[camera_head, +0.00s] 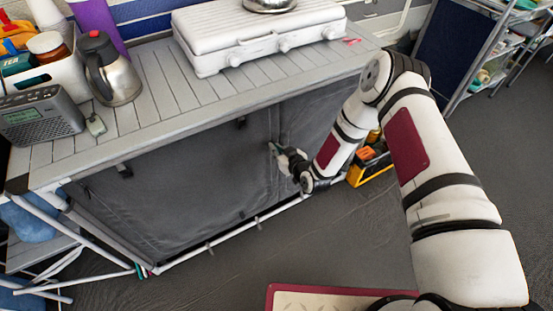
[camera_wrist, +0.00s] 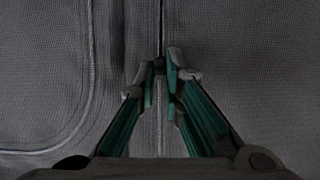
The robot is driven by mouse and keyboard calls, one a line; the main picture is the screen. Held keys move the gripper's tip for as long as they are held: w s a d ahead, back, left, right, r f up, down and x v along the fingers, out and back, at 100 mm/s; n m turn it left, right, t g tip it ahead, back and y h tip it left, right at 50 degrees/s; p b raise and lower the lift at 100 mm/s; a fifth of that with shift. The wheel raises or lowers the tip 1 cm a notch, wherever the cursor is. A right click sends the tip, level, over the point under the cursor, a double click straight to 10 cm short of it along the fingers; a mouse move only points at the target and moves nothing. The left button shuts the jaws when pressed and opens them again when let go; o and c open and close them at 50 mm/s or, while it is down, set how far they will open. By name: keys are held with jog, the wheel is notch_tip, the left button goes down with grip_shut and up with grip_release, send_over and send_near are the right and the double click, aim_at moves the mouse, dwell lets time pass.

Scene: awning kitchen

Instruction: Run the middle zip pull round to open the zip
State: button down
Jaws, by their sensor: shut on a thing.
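The grey fabric front (camera_head: 190,185) of the kitchen unit hangs below the slatted top. In the wrist view the fabric (camera_wrist: 240,60) fills the background, with a straight vertical zip line (camera_wrist: 162,25) running up the middle and a curved seam at the left. My gripper (camera_head: 274,148) is at the fabric's front, right of its middle. In the wrist view my gripper (camera_wrist: 160,66) has its fingertips close together on the zip line, shut on the small dark zip pull. The pull is mostly hidden between the fingertips.
The slatted worktop (camera_head: 150,110) overhangs the fabric. A white grill (camera_head: 250,35), steel kettle (camera_head: 112,75) and radio (camera_head: 40,115) stand on it. A yellow and black crate (camera_head: 371,168) is on the floor right of my gripper. A white frame bar (camera_head: 235,231) runs along the bottom.

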notch_tip(320, 180, up, 14)
jog(key=p, duration=0.6)
jog(key=c, duration=1.7)
grip_release()
jog(key=shift+s+d, duration=0.1)
jog(key=v, duration=1.2)
